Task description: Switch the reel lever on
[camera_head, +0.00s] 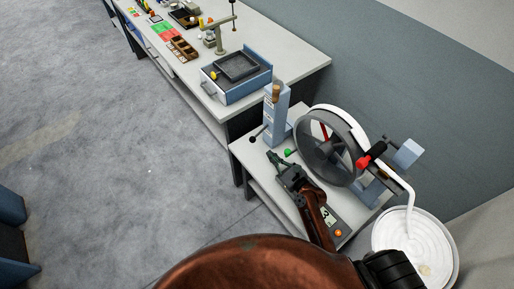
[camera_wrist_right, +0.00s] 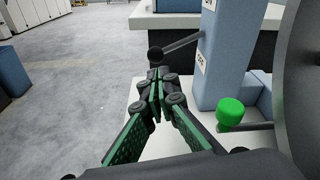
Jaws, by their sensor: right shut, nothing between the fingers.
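The reel lever is a thin grey rod with a black ball end (camera_head: 252,140) on a blue-grey post (camera_head: 277,112). In the right wrist view, the rod slopes down from the post (camera_wrist_right: 207,75) to the black ball (camera_wrist_right: 155,54). The post carries small white labels above and below the rod; I cannot read them surely. My right gripper (camera_head: 274,158) is shut and empty; in the wrist view its fingertips (camera_wrist_right: 155,76) are just below the ball in the picture. I cannot tell whether they touch it. My left gripper is not in view.
A grey spoked reel (camera_head: 330,150) stands right of the post, with a red knob (camera_head: 363,162). A green knob (camera_wrist_right: 230,112) sits near the gripper's right side. A white bin (camera_head: 388,245) stands right.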

